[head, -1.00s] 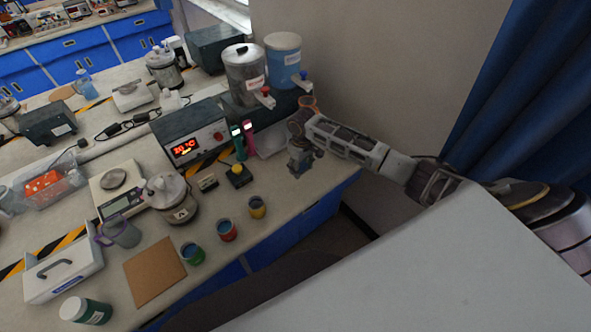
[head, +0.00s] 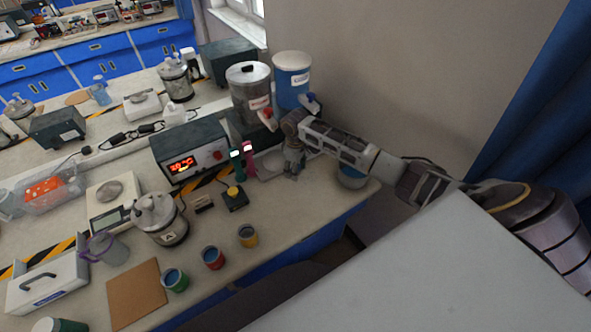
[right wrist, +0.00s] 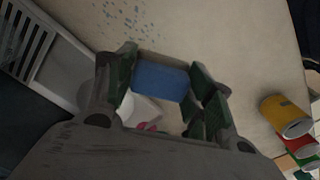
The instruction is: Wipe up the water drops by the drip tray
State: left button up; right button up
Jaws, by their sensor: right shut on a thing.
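Blue water drops (right wrist: 128,20) are scattered on the bench at the top of the right wrist view, beside the slotted drip tray (right wrist: 28,42). In the head view the tray (head: 268,166) lies below the dispensers; I cannot make out drops there. My right gripper (head: 292,170) is low by the tray's right side. In the right wrist view its fingers (right wrist: 163,88) are shut on a blue sponge-like block (right wrist: 160,80). The drops lie just beyond the block in that view. I cannot tell whether the block touches the bench. My left gripper is not in view.
A steel dispenser (head: 249,88) and a blue dispenser (head: 292,78) stand behind the tray. Yellow (head: 248,236), red (head: 213,258) and green (head: 175,280) cups stand along the front edge.

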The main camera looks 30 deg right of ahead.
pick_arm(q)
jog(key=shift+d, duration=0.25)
pick_arm(e)
jog(key=shift+w+n, duration=0.2)
jog(key=shift+n, duration=0.4)
jog(key=shift+n, duration=0.3)
jog(key=shift+n, duration=0.6)
jog(key=shift+n, duration=0.3)
